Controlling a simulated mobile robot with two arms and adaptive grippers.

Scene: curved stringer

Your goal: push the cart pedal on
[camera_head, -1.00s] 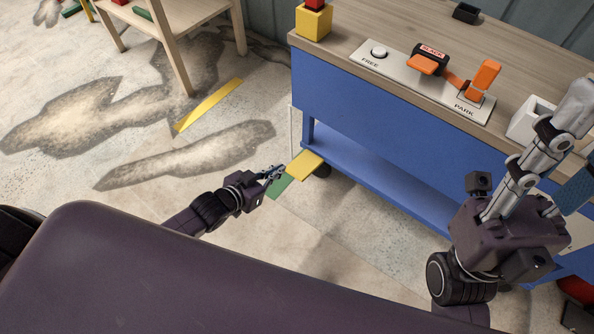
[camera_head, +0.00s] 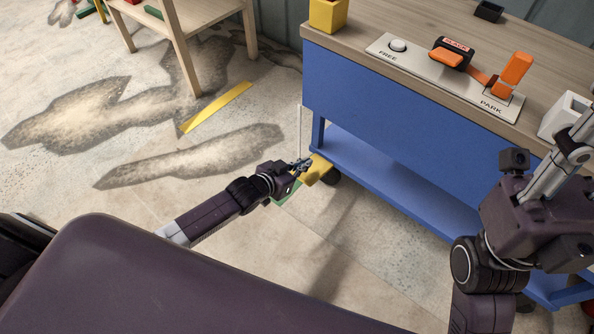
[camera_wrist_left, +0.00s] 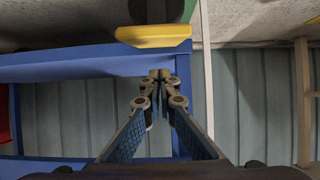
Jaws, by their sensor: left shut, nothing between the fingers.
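The yellow pedal (camera_head: 319,173) juts out low at the left end of the blue cart (camera_head: 390,110), just above the floor. It also shows as a yellow bar in the wrist view (camera_wrist_left: 153,36), above my fingertips in the picture. My left gripper (camera_head: 305,163) is shut and empty. In the head view its fingertips overlap the pedal's near side; I cannot tell whether they touch it. In the wrist view its fingertips (camera_wrist_left: 160,76) meet below the pedal in the picture. My right gripper's linkage (camera_head: 565,150) is at the right edge, its fingertips cut off.
On the cart's wooden top is a plate (camera_head: 385,52) marked FREE and PARK, with an orange lever (camera_head: 513,72) at PARK. A yellow block (camera_head: 327,14) and a white box (camera_head: 563,117) stand there. A green patch (camera_head: 286,193) lies below the pedal.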

